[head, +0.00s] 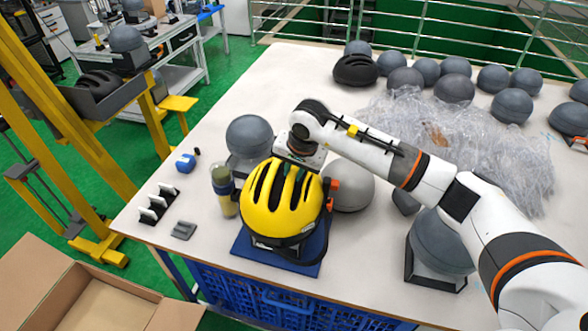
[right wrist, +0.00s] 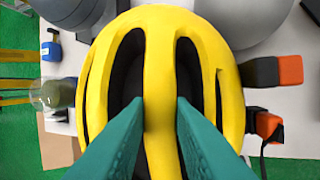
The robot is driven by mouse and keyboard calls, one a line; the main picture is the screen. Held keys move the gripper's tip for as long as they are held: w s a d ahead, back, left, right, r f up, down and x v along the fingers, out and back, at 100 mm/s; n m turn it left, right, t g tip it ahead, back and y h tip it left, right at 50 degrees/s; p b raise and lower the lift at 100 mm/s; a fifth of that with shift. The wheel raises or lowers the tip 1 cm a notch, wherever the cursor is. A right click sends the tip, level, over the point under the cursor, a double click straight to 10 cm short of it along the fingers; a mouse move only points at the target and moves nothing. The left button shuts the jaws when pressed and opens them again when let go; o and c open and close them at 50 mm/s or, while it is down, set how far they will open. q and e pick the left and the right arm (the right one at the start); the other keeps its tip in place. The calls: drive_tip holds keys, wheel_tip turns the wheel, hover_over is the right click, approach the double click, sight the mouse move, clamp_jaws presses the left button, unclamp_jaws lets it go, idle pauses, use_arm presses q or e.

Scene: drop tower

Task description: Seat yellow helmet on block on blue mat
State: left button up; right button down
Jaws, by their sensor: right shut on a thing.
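The yellow helmet (head: 280,205) with black vents is above the blue mat (head: 303,265) at the table's front edge. It covers the block beneath it; only a dark lower part (head: 272,243) shows under the rim, and I cannot tell whether the helmet rests fully on it. My right gripper (head: 291,173) reaches down onto the helmet's top. In the right wrist view its teal fingers (right wrist: 160,105) are shut on a rib of the helmet (right wrist: 160,40), one finger in each vent beside it. My left gripper is not in view.
A grey ball on a block (head: 249,136) stands behind the helmet, a greenish bottle (head: 222,190) left, a large grey dome (head: 347,186) right. A clear plastic heap (head: 470,140) and several grey domes fill the back right.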

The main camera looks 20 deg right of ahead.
drive_tip(key=shift+r+b, duration=0.2)
drive_tip(key=shift+b, duration=0.1)
idle(0.4)
drive_tip(key=shift+f+b, duration=0.6)
idle(0.4)
drive_tip(key=c, duration=1.2)
unclamp_jaws()
drive_tip(key=c, duration=0.3)
drive_tip(key=shift+c, duration=0.2)
drive_tip(key=shift+r, duration=0.25)
drive_tip(key=shift+r+p, duration=0.4)
drive_tip(key=shift+r, duration=0.35)
drive_tip(key=shift+r, duration=0.2)
